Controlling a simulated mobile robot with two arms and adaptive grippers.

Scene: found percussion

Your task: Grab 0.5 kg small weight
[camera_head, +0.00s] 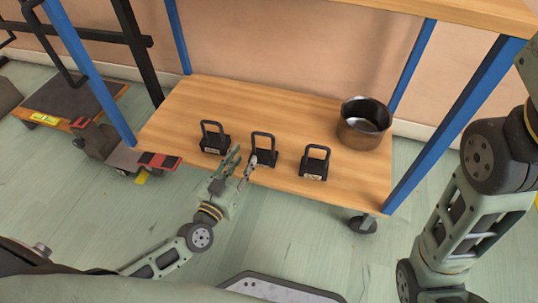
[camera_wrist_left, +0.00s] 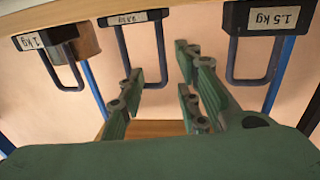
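Three small black weights with loop handles stand in a row on the wooden shelf. The middle weight (camera_head: 264,158) has a small label in the left wrist view (camera_wrist_left: 128,18) that seems to read 0.5 kg. The left weight (camera_head: 214,143) shows as 1.5 kg in the wrist view (camera_wrist_left: 265,18). The right weight (camera_head: 314,168) shows as 1 kg there (camera_wrist_left: 45,38). My left gripper (camera_head: 244,157) is open and empty, just left of and in front of the middle weight. In the wrist view its fingers (camera_wrist_left: 160,92) are apart near that weight's handle. My right gripper is out of view.
A brown metal pot (camera_head: 358,133) stands at the right of the shelf (camera_head: 185,107). Blue posts (camera_head: 453,125) flank the shelf, and a tabletop (camera_head: 480,12) overhangs it. A low cart (camera_head: 60,98) stands at left. My right arm is at the right edge.

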